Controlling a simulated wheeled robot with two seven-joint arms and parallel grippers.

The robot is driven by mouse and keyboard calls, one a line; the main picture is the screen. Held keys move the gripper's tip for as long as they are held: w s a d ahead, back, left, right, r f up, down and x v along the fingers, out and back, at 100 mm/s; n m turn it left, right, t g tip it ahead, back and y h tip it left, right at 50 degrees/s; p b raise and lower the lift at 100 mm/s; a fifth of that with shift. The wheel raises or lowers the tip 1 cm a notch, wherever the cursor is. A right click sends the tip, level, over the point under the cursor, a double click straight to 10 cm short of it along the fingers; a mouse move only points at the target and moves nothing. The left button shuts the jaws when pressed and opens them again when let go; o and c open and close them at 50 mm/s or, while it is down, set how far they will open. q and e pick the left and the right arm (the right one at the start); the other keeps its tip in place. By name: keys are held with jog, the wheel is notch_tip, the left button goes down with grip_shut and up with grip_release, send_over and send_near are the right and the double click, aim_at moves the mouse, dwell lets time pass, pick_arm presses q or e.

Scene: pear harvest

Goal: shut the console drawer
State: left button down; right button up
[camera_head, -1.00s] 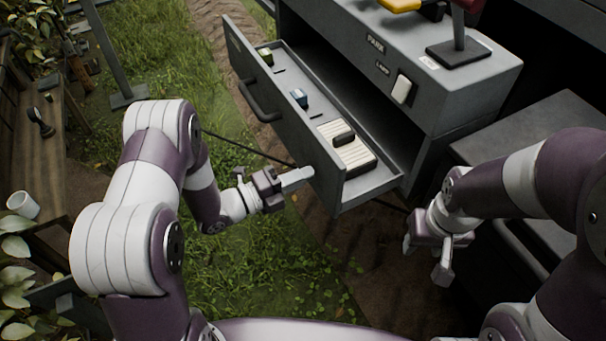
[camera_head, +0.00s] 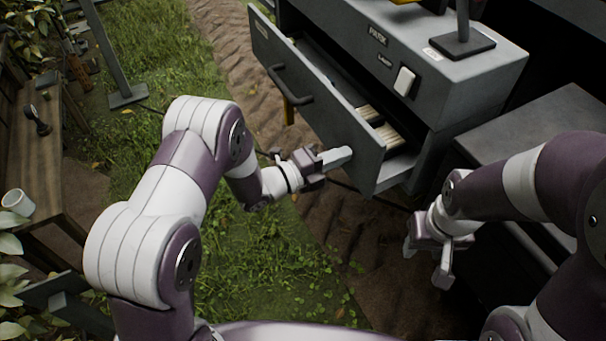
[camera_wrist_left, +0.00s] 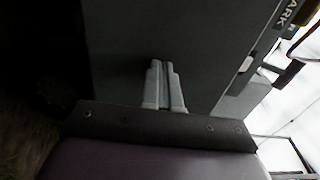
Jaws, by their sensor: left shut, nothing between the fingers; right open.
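The console drawer (camera_head: 318,116) is a grey box front with a dark bar handle (camera_head: 291,88), and it stands partly open from the grey console (camera_head: 436,97). Part of its inside shows, with a cream ribbed item (camera_head: 387,134) near its right end. My left gripper (camera_head: 337,157) is shut and empty, with its fingertips at the right part of the drawer front, seemingly against it. In the left wrist view the shut fingers (camera_wrist_left: 164,84) point at the grey drawer front (camera_wrist_left: 185,40). My right gripper (camera_head: 430,258) is open and empty, low and right of the drawer.
A dark cabinet (camera_head: 545,140) stands right of the console, near my right arm. A wooden bench (camera_head: 38,150) with a white cup (camera_head: 17,202) is at the far left. Grass and a dirt track lie below the drawer.

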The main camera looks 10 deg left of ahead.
pick_arm(q)
jog(key=b+x, duration=0.3)
jog(key=x, duration=0.7)
jog(key=shift+w+d+f+b, duration=0.1)
jog(key=shift+d+b, duration=0.05)
jog(key=shift+b, duration=0.2)
jog(key=shift+w+d+r, duration=0.1)
jog(key=shift+r, duration=0.2)
jog(key=shift+r, duration=0.1)
